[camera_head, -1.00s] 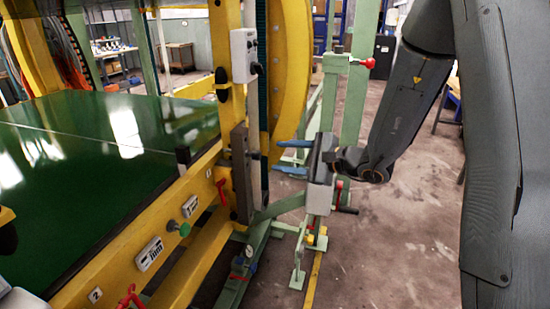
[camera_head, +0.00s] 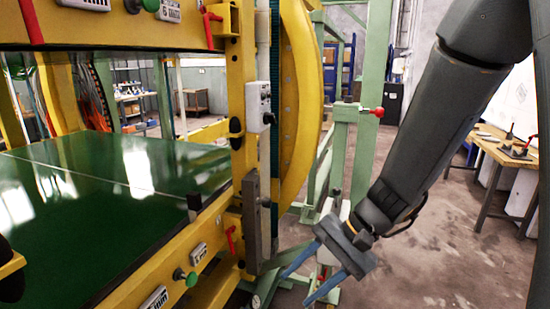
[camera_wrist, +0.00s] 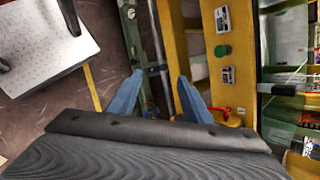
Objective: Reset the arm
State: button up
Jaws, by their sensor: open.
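My gripper (camera_head: 312,277) hangs at the lower middle of the head view, to the right of the yellow machine frame. Its two blue fingers are spread apart and point down and to the left, with nothing between them. In the wrist view my gripper (camera_wrist: 158,98) shows the same two blue fingers apart, over the gap between the green rail and the yellow frame. My dark arm comes down to it from the upper right.
The yellow ring inverter frame (camera_head: 245,110) with its green bed (camera_head: 110,195) fills the left. A red-knobbed green post (camera_head: 345,112) stands behind my gripper. A wooden workbench (camera_head: 500,150) is at the right. Grey floor (camera_head: 440,250) is free at the lower right.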

jog(key=s+d+n+h, duration=0.6)
jog(key=d+n+h, duration=0.1)
jog(key=d, duration=0.6)
jog(key=shift+f+h, duration=0.25)
jog(key=shift+h, duration=0.15)
jog(key=shift+s, duration=0.1)
